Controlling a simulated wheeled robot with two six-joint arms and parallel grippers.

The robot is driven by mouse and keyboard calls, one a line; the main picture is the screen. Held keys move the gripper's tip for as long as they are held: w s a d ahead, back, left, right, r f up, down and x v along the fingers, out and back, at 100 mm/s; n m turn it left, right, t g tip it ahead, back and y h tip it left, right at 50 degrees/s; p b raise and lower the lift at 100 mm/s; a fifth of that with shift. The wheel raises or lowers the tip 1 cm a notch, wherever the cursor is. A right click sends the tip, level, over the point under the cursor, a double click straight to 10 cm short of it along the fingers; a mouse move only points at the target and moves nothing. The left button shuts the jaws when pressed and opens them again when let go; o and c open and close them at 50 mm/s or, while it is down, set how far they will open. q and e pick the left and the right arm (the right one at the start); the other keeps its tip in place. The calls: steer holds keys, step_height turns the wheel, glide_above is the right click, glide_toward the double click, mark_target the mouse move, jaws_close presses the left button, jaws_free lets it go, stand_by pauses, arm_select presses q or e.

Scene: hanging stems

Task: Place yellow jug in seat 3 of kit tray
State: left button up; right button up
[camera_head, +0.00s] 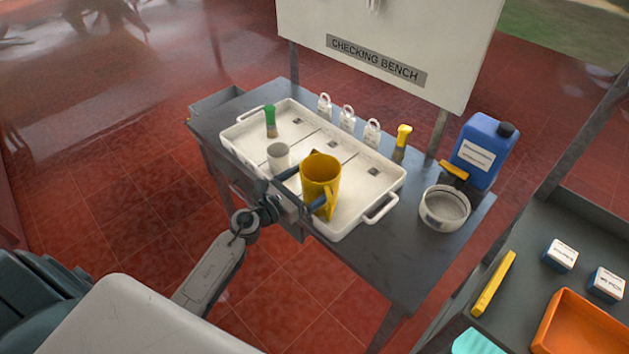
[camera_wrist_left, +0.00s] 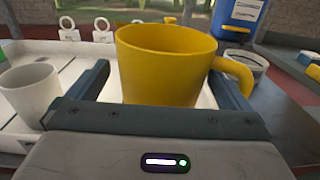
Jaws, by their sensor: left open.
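The yellow jug (camera_head: 320,175) stands upright in the near right part of the white kit tray (camera_head: 382,210). My left gripper (camera_head: 310,188) is open, with one finger on each side of the jug. In the left wrist view the jug (camera_wrist_left: 165,65) fills the gap between the fingers, its handle to the right. Small gaps seem to show beside it, but I cannot tell whether a finger touches. A grey-white cup (camera_head: 278,158) stands in the tray left of the jug, and a green-topped item (camera_head: 270,122) stands farther left. The seat marks are too small to read. My right gripper is not in view.
White tags (camera_head: 347,119) and a yellow-topped item (camera_head: 402,140) stand behind the tray. A blue canister (camera_head: 482,150) and a white round bowl (camera_head: 444,209) stand to its right. A dark side bench (camera_head: 520,290) holds small boxes and an orange bin (camera_head: 582,325).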

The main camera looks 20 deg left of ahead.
arm_select(q)
steer(key=b+v, duration=0.3)
steer(key=v, duration=0.6)
steer(key=shift+s+b, duration=0.2)
steer(key=shift+b, duration=0.1)
steer(key=shift+a, duration=0.1)
